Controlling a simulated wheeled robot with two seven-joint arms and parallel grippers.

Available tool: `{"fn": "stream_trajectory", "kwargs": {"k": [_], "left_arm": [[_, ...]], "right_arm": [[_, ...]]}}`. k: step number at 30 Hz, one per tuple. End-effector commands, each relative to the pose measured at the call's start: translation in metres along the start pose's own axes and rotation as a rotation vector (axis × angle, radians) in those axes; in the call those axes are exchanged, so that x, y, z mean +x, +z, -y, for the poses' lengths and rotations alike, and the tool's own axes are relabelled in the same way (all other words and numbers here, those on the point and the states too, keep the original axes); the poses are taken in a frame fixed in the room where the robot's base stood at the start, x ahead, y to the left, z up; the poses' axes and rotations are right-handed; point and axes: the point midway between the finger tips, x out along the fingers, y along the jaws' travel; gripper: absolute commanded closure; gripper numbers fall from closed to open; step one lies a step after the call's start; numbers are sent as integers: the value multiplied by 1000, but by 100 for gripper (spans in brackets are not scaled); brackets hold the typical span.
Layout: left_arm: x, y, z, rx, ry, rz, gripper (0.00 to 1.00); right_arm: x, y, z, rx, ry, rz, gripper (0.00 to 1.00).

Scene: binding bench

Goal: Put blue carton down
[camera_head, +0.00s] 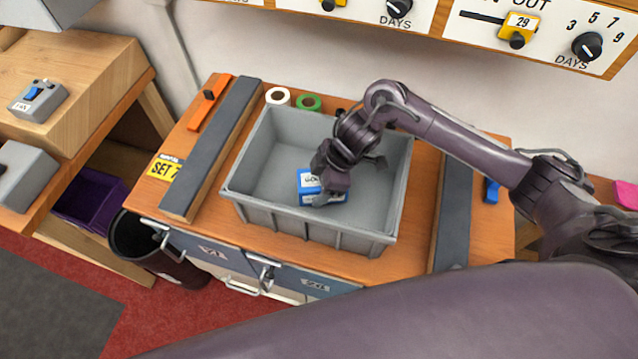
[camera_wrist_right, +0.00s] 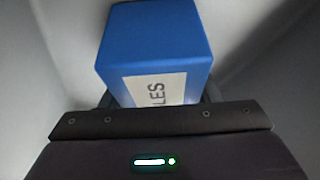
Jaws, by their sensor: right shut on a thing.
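The blue carton (camera_head: 308,182) with a white label is inside the grey bin (camera_head: 252,205) on the wooden bench, near the bin's front middle. My right gripper (camera_head: 322,190) reaches down into the bin and is shut on the carton. In the right wrist view the carton (camera_wrist_right: 155,45) fills the top middle, its label partly readable as "LES", with grey bin walls around it. Whether the carton touches the bin floor I cannot tell. My left gripper is not in view.
Dark bars lie left (camera_head: 212,150) and right (camera_head: 455,205) of the bin. White (camera_head: 278,96) and green (camera_head: 309,102) tape rolls sit behind it. An orange tool (camera_head: 210,103) and a yellow "SET" label (camera_head: 165,167) lie at left. The bin's left and back floor is clear.

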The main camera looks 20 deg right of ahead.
Motion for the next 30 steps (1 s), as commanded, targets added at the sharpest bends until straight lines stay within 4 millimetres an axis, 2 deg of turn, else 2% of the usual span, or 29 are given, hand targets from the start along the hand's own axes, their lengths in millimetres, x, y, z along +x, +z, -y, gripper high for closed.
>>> {"fn": "stream_trajectory", "kwargs": {"k": [12,13,17,26,30], "left_arm": [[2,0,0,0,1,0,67],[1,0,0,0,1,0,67],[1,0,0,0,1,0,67],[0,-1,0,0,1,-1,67],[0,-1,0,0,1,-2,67]], "right_arm": [[6,2,0,-1,1,0,70],[6,2,0,-1,1,0,41],[5,2,0,-1,1,0,24],[4,2,0,-1,1,0,22],[-6,1,-1,-1,4,-1,22]]}}
